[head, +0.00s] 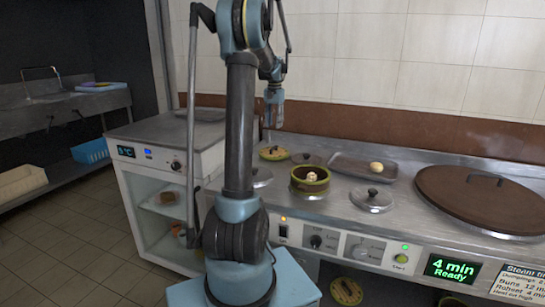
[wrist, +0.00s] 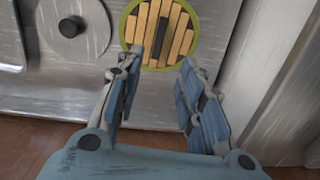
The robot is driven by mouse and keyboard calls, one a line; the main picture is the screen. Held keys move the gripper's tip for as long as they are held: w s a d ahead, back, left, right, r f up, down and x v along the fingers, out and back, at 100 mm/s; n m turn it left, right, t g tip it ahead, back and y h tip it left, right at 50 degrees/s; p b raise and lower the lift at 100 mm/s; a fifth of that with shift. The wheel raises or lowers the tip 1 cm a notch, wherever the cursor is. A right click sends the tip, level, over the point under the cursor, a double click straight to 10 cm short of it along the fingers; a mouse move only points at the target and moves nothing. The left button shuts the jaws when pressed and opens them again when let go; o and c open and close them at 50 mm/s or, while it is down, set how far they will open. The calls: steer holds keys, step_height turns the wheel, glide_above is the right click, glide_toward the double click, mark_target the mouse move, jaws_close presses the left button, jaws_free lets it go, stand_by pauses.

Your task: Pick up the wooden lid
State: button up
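A round slatted wooden lid (head: 273,153) with a green rim lies on the metal counter, behind and left of the green-rimmed pot. It also shows in the wrist view (wrist: 158,32), at the top, with a dark bar across its slats. My gripper (head: 273,124) points down above the counter's back edge, near this lid. In the wrist view its two fingers (wrist: 158,95) are spread, with nothing between them. The lid lies beyond the fingertips; the left fingertip slightly overlaps its rim in the picture.
A grey lid with a black knob (wrist: 72,27) lies beside it. A green-rimmed pot (head: 310,181), a metal lid (head: 371,200), a tray (head: 348,167) and a big brown round lid (head: 480,204) stand rightward. A similar slatted disc (head: 346,291) is below the counter. The wall rises close behind.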

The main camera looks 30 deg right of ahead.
mark_target(274, 151)
step_height(274, 151, down, 12)
steer(key=shift+s+d+r, duration=0.1)
steer(key=shift+s, duration=0.05)
stand_by(0.5)
jaws_close()
